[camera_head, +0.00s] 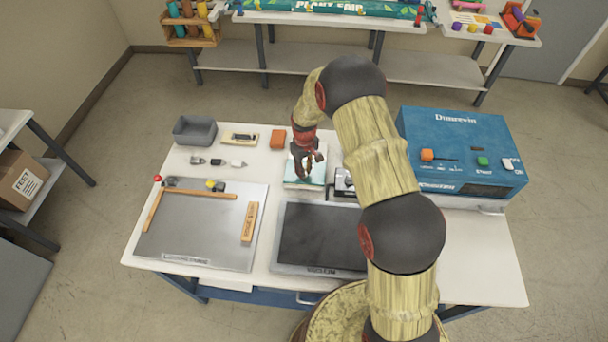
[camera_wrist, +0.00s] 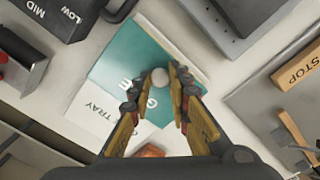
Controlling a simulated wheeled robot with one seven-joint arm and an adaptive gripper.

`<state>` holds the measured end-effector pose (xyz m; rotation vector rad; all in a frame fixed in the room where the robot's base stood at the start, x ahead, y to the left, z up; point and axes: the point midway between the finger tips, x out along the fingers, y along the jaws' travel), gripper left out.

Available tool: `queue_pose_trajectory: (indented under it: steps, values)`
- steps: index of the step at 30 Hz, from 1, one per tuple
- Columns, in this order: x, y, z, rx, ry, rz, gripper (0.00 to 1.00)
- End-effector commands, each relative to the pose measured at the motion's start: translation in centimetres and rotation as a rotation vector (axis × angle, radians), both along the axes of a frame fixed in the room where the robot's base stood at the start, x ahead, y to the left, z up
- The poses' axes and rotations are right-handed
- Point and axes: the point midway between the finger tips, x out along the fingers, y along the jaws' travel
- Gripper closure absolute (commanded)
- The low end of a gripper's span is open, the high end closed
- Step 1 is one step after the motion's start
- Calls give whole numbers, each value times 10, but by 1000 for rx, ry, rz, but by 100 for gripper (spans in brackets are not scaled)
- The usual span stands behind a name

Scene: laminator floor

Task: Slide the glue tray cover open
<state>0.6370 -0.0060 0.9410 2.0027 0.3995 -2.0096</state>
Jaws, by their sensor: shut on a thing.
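The glue tray cover (camera_wrist: 125,62) is a teal plate with partly hidden white lettering, lying on a pale tray (camera_wrist: 92,108) marked "TRAY". A round whitish knob (camera_wrist: 160,84) stands on the cover. My gripper (camera_wrist: 161,76) is shut on this knob, one finger on each side. In the head view my gripper (camera_head: 305,163) points down at the cover (camera_head: 318,174), near the back middle of the table. The fingers hide part of the cover and its lettering. I cannot tell how far the cover is open.
A dark device (camera_wrist: 62,14) marked "LOW" and "MID" stands close beside the tray. The blue machine (camera_head: 460,150) is on the right. A dark panel (camera_head: 320,236) and a grey board (camera_head: 190,232) lie in front. An orange block (camera_head: 277,139) lies behind the tray.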

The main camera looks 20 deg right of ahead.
Motion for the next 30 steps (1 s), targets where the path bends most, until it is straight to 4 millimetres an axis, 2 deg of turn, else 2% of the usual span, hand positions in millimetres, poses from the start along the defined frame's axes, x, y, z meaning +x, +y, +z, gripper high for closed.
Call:
queue_pose_trajectory:
  steps: [1,6,9,12,16,24,25,30]
  values:
    - [16,-6,-3,0,-10,-2,100]
    - [62,-25,-4,-1,-9,-2,100]
    - [82,-33,-3,0,-9,0,100]
    - [93,-38,-2,0,-6,-1,100]
    - [99,-40,0,0,-5,0,100]
    - [99,-40,1,1,-4,0,100]
    - [98,-40,1,1,-4,0,81]
    - [98,-40,1,1,-4,0,71]
